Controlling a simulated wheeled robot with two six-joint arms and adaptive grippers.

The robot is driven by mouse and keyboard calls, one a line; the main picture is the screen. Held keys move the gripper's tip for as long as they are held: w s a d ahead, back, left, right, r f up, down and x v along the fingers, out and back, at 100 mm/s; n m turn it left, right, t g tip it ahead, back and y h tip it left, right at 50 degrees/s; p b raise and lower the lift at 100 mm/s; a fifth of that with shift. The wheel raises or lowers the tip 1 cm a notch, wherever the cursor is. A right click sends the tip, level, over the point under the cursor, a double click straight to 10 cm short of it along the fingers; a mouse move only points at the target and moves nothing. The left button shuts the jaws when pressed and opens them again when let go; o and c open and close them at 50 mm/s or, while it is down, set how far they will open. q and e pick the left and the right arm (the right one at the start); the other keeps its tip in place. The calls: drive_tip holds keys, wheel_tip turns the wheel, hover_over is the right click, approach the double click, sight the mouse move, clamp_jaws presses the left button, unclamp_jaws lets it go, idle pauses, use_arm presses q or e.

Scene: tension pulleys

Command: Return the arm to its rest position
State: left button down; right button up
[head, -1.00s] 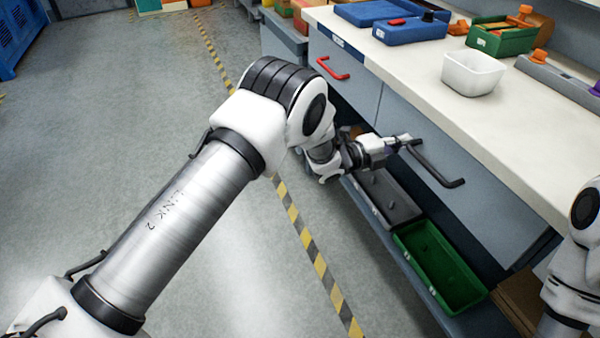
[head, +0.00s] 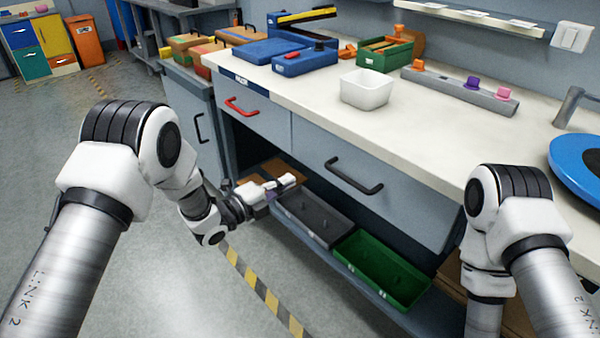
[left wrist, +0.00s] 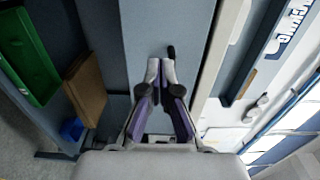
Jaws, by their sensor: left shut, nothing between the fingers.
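My left arm comes in from the left of the head view, bent at the elbow. Its gripper (head: 290,180) is in front of the grey drawers, left of the black handle (head: 353,176) and apart from it. The gripper is shut and empty. In the left wrist view the two fingers (left wrist: 161,72) meet at their tips, with a grey drawer front behind them and a black handle end (left wrist: 171,52) just beyond. My right arm (head: 512,215) shows at the right of the head view, but its gripper is out of sight.
The bench top (head: 400,118) carries a white bowl (head: 366,92), blue cases and a green box (head: 386,52). A red-handled drawer (head: 241,106) is at the left. A dark tray (head: 316,217) and a green tray (head: 382,270) sit on the low shelf. The floor at left is open.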

use_arm(q)
drive_tip(key=s+a+f+n+g+y, duration=0.2)
drive_tip(key=s+a+f+n+y, duration=0.25)
drive_tip(key=s+f, duration=0.45)
drive_tip(key=s+a+f+n+g+y, duration=0.1)
drive_tip(key=s+a+f+n+y, duration=0.35)
drive_tip(key=f, duration=0.75)
drive_tip(key=s+a+f+n+g+y, duration=0.1)
drive_tip(key=s+a+f+n+g, duration=0.1)
drive_tip(key=s+n, duration=0.35)
drive_tip(key=s+a+f+n+g, duration=0.2)
drive_tip(key=s+a+f, duration=0.1)
drive_tip(key=s, duration=0.6)
drive_tip(key=s+a+n+g+y, duration=0.35)
drive_tip(key=s+n+g, duration=0.25)
drive_tip(key=s+n, duration=0.65)
wheel_tip(320, 180, up, 19)
drive_tip(key=s+m+p, duration=0.1)
drive_tip(key=s+p, duration=0.1)
drive_tip(key=p, duration=1.7)
drive_tip(key=shift+s+a+m+h, duration=0.3)
drive_tip(key=shift+s+h, duration=0.05)
